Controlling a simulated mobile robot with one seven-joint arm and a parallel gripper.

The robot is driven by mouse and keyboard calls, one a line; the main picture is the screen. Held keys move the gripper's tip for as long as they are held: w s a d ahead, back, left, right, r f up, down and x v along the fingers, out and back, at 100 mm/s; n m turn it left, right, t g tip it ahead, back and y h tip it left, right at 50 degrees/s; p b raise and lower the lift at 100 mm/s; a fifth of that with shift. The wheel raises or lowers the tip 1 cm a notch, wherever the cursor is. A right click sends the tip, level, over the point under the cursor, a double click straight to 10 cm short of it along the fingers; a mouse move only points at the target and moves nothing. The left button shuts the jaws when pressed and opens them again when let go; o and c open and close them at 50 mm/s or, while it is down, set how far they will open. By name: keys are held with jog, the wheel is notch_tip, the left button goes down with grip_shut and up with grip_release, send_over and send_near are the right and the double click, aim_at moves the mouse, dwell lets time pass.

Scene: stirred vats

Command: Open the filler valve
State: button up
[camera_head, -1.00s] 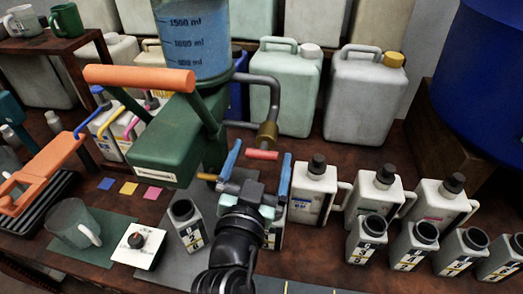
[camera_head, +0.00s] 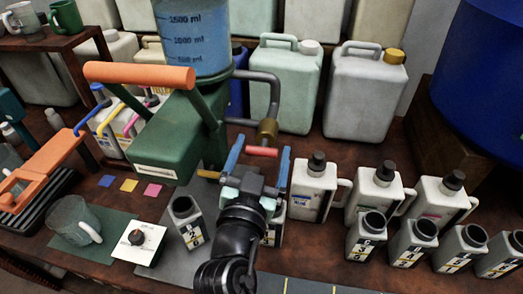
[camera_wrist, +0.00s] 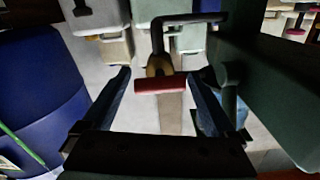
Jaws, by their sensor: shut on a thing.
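The filler valve is a brass body (camera_head: 267,130) on a dark bent pipe (camera_head: 272,88) beside the green filler (camera_head: 170,140). The filler's clear vessel (camera_head: 197,35) holds blue liquid.
An orange lever (camera_head: 140,75) juts left from the filler. Several grey bottles stand close below and right, one open bottle (camera_head: 187,222) left of my wrist. A white dial box (camera_head: 138,242) and a clear mug (camera_head: 75,220) are at left. A blue drum (camera_head: 485,60) is at right.

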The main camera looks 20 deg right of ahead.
jog(key=n, duration=0.4)
jog(key=shift+n+p, duration=0.4)
jog(key=n+p, duration=0.1)
jog(key=n, duration=0.3)
jog(key=shift+r+n, duration=0.1)
jog(key=shift+n, duration=0.2)
jog(key=n+p, duration=0.2)
jog(key=n, duration=0.2)
jog(key=shift+n+p, duration=1.05)
jog(key=shift+n, duration=1.05)
jog(key=o, duration=1)
jog(key=shift+s, duration=0.1)
